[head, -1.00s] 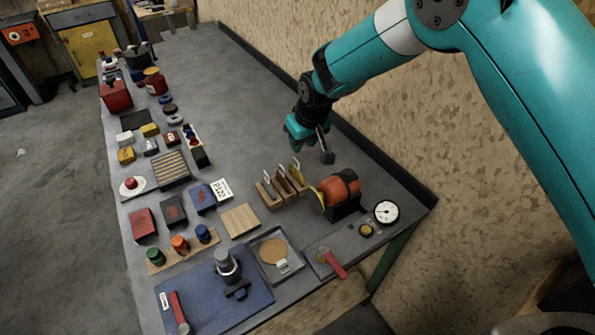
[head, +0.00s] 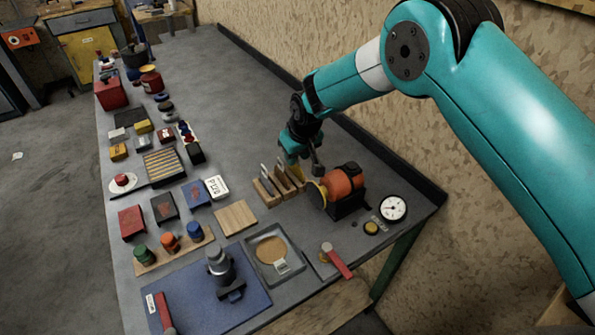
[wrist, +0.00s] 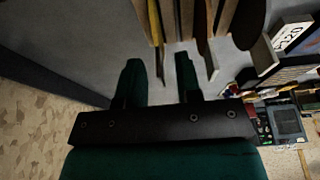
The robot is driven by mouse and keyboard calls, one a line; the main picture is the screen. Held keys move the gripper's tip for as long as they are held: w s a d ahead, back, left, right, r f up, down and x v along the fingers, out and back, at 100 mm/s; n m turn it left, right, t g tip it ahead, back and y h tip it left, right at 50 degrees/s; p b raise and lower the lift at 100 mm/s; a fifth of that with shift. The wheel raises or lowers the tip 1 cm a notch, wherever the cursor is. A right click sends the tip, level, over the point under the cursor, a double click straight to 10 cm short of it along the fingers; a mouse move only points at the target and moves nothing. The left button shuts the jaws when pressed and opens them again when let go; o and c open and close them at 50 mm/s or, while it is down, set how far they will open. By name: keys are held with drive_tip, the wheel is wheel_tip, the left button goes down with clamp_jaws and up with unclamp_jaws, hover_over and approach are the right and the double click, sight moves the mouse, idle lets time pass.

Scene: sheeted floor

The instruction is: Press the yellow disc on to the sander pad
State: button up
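The yellow disc (head: 296,173) stands on edge at the right end of a wooden rack (head: 268,197), partly hidden by my gripper. In the wrist view it shows edge-on as a thin yellow strip (wrist: 156,35). My gripper (head: 294,157) is just above the rack. Its fingers are apart (wrist: 160,72), and the disc's edge appears in the gap between them; I cannot tell whether they touch it. The orange sander (head: 342,183) stands close to the right of the rack. A round, yellowish face (head: 315,196), seemingly its pad, is at its left end.
Other discs stand in the rack left of the yellow one. A dial gauge (head: 393,208) and a red-handled tool (head: 337,262) lie near the sander. A metal tray (head: 293,267) and wooden block (head: 235,218) are in front. The bench behind is clear up to the wall.

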clamp_jaws()
drive_tip(key=shift+r, duration=0.15)
drive_tip(key=shift+s+r+p, duration=0.1)
drive_tip(key=shift+r+p, duration=2)
drive_tip(key=shift+r, duration=2.1)
drive_tip(key=shift+f, duration=0.1)
